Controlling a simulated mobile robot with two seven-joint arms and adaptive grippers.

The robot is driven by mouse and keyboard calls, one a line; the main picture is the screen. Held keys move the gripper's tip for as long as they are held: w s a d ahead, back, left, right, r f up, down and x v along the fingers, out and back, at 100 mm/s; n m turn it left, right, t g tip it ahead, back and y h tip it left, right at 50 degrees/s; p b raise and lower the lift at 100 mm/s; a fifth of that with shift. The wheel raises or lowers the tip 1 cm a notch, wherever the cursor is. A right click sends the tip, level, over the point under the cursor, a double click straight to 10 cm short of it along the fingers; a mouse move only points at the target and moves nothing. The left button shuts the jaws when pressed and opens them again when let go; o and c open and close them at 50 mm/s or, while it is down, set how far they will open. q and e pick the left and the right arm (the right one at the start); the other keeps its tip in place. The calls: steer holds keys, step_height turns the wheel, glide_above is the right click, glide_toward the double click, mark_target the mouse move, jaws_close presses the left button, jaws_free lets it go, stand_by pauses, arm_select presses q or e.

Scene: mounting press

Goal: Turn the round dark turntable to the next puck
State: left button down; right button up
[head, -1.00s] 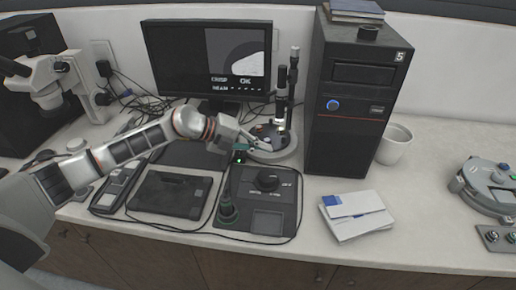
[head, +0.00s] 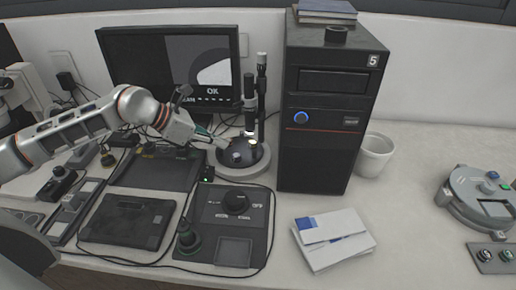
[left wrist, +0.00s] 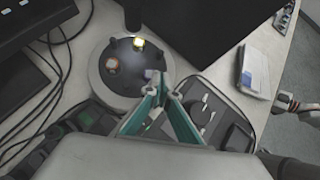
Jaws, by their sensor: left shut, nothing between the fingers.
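The round dark turntable (head: 243,160) sits on a light round base under a slim upright microscope (head: 250,100). In the left wrist view, the turntable (left wrist: 121,84) carries a brightly lit yellowish puck (left wrist: 138,43), a reddish puck (left wrist: 112,65) and a blue-grey one (left wrist: 151,73) close to my fingertips. My left gripper (head: 224,144) reaches in from the left, with its tips at the turntable's left side. In the left wrist view, its green fingers (left wrist: 164,84) meet at the tips and hold nothing. I cannot tell whether they touch the turntable.
A tall black tower (head: 330,110) stands close right of the microscope. The monitor (head: 170,70) is behind, showing OK. A control box with a knob (head: 236,203) is in front, with cables around it. White papers (head: 333,240) lie at right; the bench beyond is partly clear.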

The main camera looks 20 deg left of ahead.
arm_select(q)
steer(key=p, duration=0.1)
glide_toward(252, 156)
steer(key=shift+m, duration=0.3)
steer(key=d+f, duration=0.1)
steer(key=w+d+f, duration=0.2)
steer(key=shift+d, duration=0.4)
